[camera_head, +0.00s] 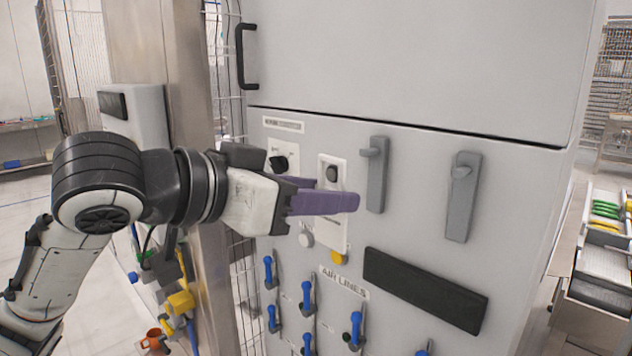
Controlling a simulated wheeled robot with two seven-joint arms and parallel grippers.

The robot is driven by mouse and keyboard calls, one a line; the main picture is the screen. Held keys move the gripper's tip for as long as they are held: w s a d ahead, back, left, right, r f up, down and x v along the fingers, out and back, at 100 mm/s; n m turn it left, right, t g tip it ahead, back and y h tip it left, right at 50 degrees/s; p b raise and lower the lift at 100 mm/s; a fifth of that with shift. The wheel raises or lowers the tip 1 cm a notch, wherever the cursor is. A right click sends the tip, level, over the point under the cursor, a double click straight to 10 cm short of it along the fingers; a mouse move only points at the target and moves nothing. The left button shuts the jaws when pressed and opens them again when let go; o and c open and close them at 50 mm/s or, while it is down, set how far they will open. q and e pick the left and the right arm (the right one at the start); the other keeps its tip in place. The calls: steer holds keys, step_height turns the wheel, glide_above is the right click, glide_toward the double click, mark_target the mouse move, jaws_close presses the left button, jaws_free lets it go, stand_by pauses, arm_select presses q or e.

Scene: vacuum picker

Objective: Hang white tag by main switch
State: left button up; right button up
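My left gripper (345,198) comes in from the left with purple fingers in front of a white switch plate (333,240) on the grey cabinet. The fingers overlap each other in this view, so their gap and anything between them are hidden. A black rotary switch (280,163) sits on a smaller white plate just above the gripper, under a label strip. Another dark knob (332,174) is at the top of the plate behind the fingers. I cannot make out which is the main switch. I cannot pick out a white tag for certain. My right gripper is out of view.
The grey cabinet (420,60) has two grey lever handles (377,175) (463,197), a dark bar (425,290) and several blue valve levers (308,297) below an "AIR LINES" label. A metal post (200,120) stands behind my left arm. Bins (603,262) stand at the right.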

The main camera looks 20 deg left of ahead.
mark_target(375, 176)
arm_select(q)
steer(key=shift+n+y, duration=0.3)
steer(key=shift+y, duration=0.1)
steer(key=shift+w+d+r, duration=0.15)
steer(key=shift+w+d, duration=0.25)
steer(key=shift+w, duration=0.9)
steer(key=shift+w+d+r, duration=0.15)
steer(key=shift+w+d, duration=0.2)
steer(key=shift+w, duration=0.9)
steer(key=shift+w+d+r, duration=0.15)
steer(key=shift+w+d, duration=0.25)
steer(key=shift+w, duration=0.9)
steer(key=shift+x, duration=0.9)
steer(key=o, duration=1.1)
